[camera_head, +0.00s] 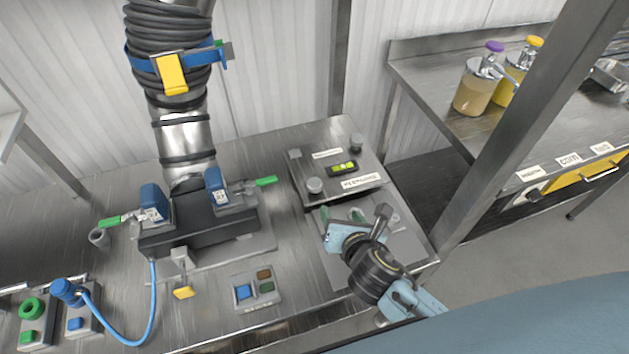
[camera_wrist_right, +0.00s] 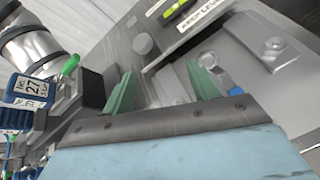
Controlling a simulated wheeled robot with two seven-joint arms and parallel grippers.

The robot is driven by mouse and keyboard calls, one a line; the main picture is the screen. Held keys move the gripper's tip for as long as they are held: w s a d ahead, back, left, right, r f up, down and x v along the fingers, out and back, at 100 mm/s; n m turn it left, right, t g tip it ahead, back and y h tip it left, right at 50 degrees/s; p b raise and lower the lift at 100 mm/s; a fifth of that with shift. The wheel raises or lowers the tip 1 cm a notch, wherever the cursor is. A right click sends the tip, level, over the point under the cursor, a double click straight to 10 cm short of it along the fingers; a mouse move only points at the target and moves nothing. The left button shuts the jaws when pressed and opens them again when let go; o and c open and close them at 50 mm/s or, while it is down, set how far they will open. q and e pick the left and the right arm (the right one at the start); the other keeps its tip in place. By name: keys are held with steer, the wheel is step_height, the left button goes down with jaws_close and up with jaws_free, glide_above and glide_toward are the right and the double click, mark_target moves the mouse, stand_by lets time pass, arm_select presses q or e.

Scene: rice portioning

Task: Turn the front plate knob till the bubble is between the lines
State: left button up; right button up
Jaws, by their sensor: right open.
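The grey levelling plate (camera_head: 330,160) sits at the right of the steel bench. Its front knob (camera_head: 314,186) is a round grey cap near the plate's front left corner; it also shows in the right wrist view (camera_wrist_right: 143,43). The yellow-green bubble vial (camera_head: 343,168) lies on the plate; it is too small to tell where the bubble sits between the lines. My right gripper (camera_head: 342,213) is open, its green fingers in front of the plate and apart from the front knob. The fingers also show in the right wrist view (camera_wrist_right: 160,88) with nothing gripped. My left gripper is out of view.
A back knob (camera_head: 356,142) stands at the plate's far right. A "KEEP LEVEL" label (camera_head: 361,181) lies at its front edge. Left of the plate is a dark clamp block (camera_head: 200,228) under a hose and steel pipe. A button box (camera_head: 254,290) is on the bench front.

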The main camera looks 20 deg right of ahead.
mark_target(315, 185)
steer(key=n, duration=0.1)
steer(key=a+n, duration=0.1)
steer(key=w+n+t, duration=0.1)
steer(key=n, duration=0.1)
steer(key=shift+w+a+r+y, duration=0.1)
steer(key=shift+a+r+y, duration=0.2)
steer(key=shift+y, duration=0.1)
steer(key=shift+w+a+n, duration=0.15)
steer(key=shift+n, duration=0.45)
steer(key=b+x, duration=0.1)
steer(key=x, duration=1.2)
steer(key=shift+w+a+b, duration=0.1)
steer(key=shift+w+b, duration=0.05)
steer(key=shift+b, duration=0.25)
steer(key=shift+r, duration=0.1)
steer(key=c, duration=1)
